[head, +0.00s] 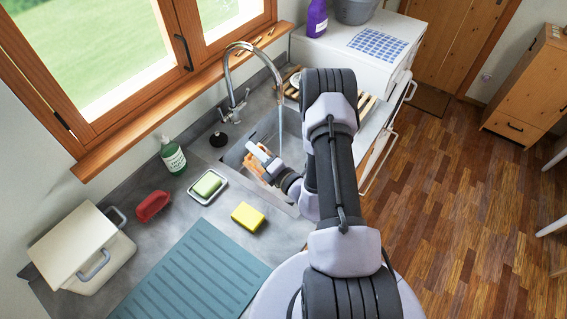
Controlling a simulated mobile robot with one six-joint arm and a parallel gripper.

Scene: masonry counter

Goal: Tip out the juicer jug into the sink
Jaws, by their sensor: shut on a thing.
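My gripper (268,166) reaches over the left part of the sink (233,153) and is shut on a small orange and pale thing (255,161), which I take to be the juicer jug. Its outline is small and partly covered by the gripper, so its tilt and contents cannot be told. The curved chrome tap (236,85) stands behind the sink. A thin stream of water (280,128) appears to fall from its spout into the sink, to the right of the held thing. My arm hides the right part of the sink.
A green bottle (173,157), black plug (218,139), soap dish (222,192), yellow sponge (248,217), red item (152,206) and lidded white bin (108,262) stand around the counter. A ribbed blue-green mat (190,280) lies in front. A slatted wooden rack (367,104) is right of the sink.

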